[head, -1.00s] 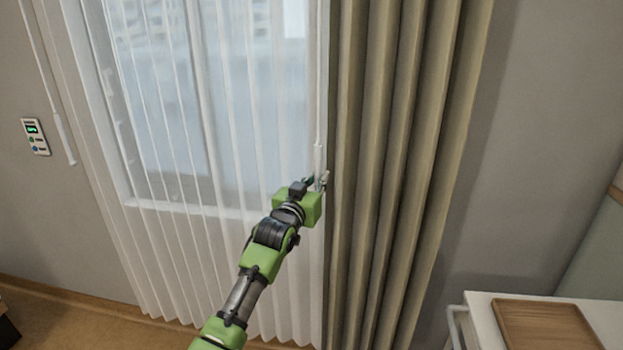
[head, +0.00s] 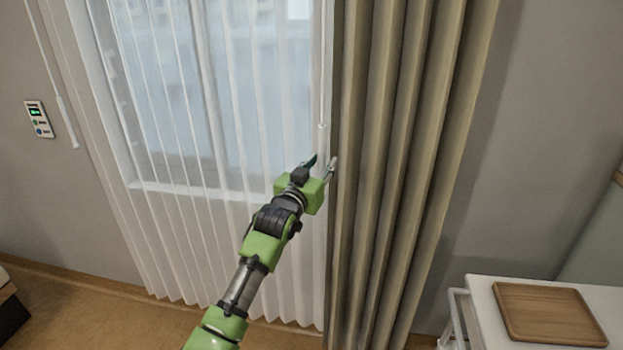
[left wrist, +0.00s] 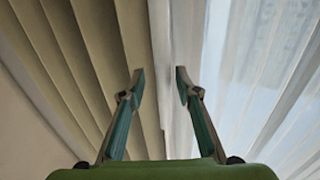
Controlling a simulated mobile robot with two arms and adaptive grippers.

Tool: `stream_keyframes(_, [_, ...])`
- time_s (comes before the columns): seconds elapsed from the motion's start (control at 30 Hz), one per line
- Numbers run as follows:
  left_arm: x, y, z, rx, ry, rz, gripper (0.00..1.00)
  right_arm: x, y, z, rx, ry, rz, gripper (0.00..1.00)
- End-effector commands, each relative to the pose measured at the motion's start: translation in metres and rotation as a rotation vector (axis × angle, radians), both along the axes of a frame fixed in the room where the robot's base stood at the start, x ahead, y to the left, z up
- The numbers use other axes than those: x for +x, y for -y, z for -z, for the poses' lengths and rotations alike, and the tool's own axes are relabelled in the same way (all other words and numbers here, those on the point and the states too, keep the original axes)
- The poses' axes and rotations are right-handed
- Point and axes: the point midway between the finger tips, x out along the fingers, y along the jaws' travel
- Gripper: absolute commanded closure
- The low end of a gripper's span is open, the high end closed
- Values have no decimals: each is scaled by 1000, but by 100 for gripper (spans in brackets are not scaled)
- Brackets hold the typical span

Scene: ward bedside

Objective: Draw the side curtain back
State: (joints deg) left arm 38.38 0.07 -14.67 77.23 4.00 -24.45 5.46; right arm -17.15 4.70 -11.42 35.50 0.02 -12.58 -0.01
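A beige pleated curtain (head: 405,150) hangs in gathered folds at the right of the window in the head view. A sheer white curtain (head: 215,230) spreads across the window to its left. A thin white wand (head: 322,100) hangs where the two curtains meet. My left gripper (head: 321,162) is at the wand's lower end, by the beige curtain's edge. In the left wrist view its fingers (left wrist: 160,76) are apart, with beige folds (left wrist: 80,50) to the left and white sheer to the right. Nothing is clearly clamped between them. My right gripper is not in view.
A wall panel (head: 40,119) with a green display and another hanging white wand (head: 66,120) are at the left. A white bedside surface (head: 480,305) with a wooden tray (head: 548,313) stands at the lower right. Bare floor (head: 90,315) shows at the lower left.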

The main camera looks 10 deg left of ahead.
Motion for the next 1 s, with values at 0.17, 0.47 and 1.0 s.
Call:
stream_keyframes(0.17, [-28, -6, 1, 0, 0, 1, 70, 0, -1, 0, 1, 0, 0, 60])
stream_keyframes(0.47, [-74, -15, 0, 0, 0, 2, 70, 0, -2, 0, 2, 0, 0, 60])
stream_keyframes(1.0, [-99, -20, 0, 0, -1, 3, 70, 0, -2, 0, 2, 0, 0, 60])
